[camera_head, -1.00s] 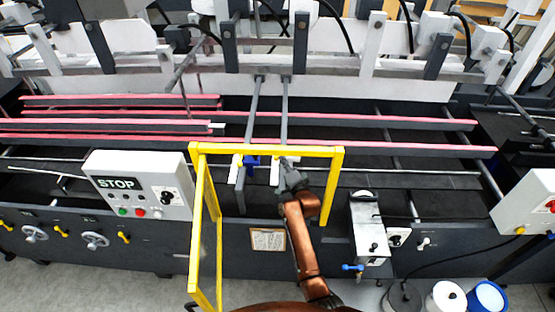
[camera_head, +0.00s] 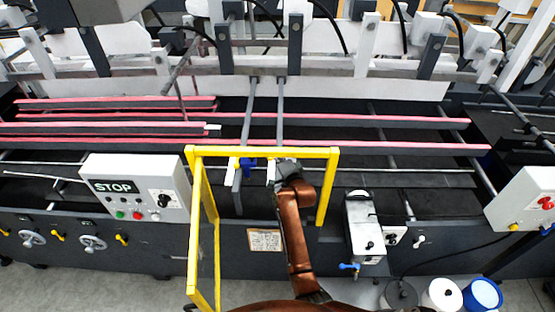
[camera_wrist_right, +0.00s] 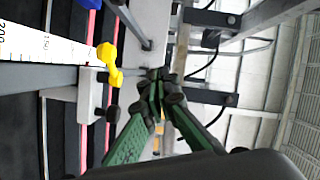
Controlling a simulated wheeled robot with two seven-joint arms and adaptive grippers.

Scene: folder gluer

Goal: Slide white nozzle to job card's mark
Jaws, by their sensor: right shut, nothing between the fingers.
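A white block with a yellow knob, seemingly the white nozzle (camera_wrist_right: 92,95), sits on a grey bar beside a white scale strip (camera_wrist_right: 25,45) in the right wrist view. In the head view a white piece (camera_head: 271,173) is partly hidden by my right gripper (camera_head: 283,168), inside the yellow frame. My right gripper's fingertips (camera_wrist_right: 160,82) are together and empty, just to the right of the white block in the wrist view; I cannot tell whether they touch it. The job card (camera_head: 265,240) is on the machine's front, too small to read. My left gripper is not in view.
A yellow guard frame (camera_head: 262,151) surrounds my right forearm. A blue piece (camera_head: 248,165) sits left of the gripper. A STOP control box (camera_head: 135,187) stands left and a metal box (camera_head: 364,228) right. Long red-edged rails (camera_head: 350,118) run behind.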

